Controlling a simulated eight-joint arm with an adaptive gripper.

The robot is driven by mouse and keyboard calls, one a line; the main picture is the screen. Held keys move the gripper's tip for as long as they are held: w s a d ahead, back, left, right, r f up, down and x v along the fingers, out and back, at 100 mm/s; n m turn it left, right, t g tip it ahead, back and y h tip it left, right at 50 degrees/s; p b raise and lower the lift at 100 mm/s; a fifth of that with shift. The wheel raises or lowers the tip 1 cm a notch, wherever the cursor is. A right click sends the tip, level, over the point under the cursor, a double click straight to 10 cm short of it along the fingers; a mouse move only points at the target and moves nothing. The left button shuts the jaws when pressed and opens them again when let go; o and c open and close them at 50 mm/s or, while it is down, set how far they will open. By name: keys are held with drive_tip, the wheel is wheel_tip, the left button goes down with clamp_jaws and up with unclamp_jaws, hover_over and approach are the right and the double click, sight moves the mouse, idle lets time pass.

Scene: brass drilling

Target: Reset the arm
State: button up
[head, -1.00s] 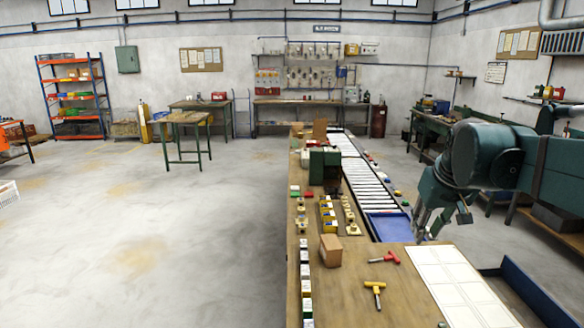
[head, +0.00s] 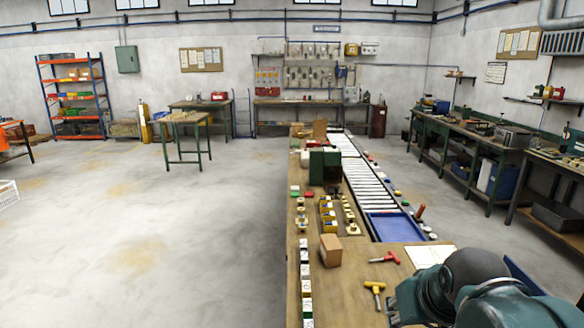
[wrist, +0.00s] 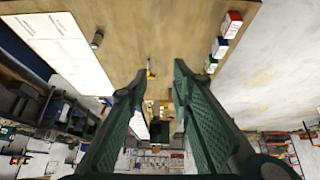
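My arm (head: 478,275) shows in the head view at the bottom right corner, folded low over the near end of the workbench. Its gripper end is mostly hidden or cut off there. In the wrist view my gripper (wrist: 159,76) has two green ridged fingers standing apart with a clear gap. Nothing is held between them. Beyond the fingers lies the wooden bench top (wrist: 150,30), upside down in this view.
The bench holds a cardboard box (head: 330,250), a yellow-handled tool (head: 375,291), a red-handled tool (head: 385,257) and a white panel sheet (head: 428,256) partly behind my arm. A blue tray (head: 395,227) ends the roller conveyor (head: 365,185). The floor at left is open.

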drive_tip(key=s+a+f, duration=0.2)
drive_tip(key=s+f, duration=0.2)
drive_tip(key=shift+s+f+t, duration=0.3)
drive_tip(key=shift+s+f, duration=0.05)
drive_tip(key=shift+s, duration=0.05)
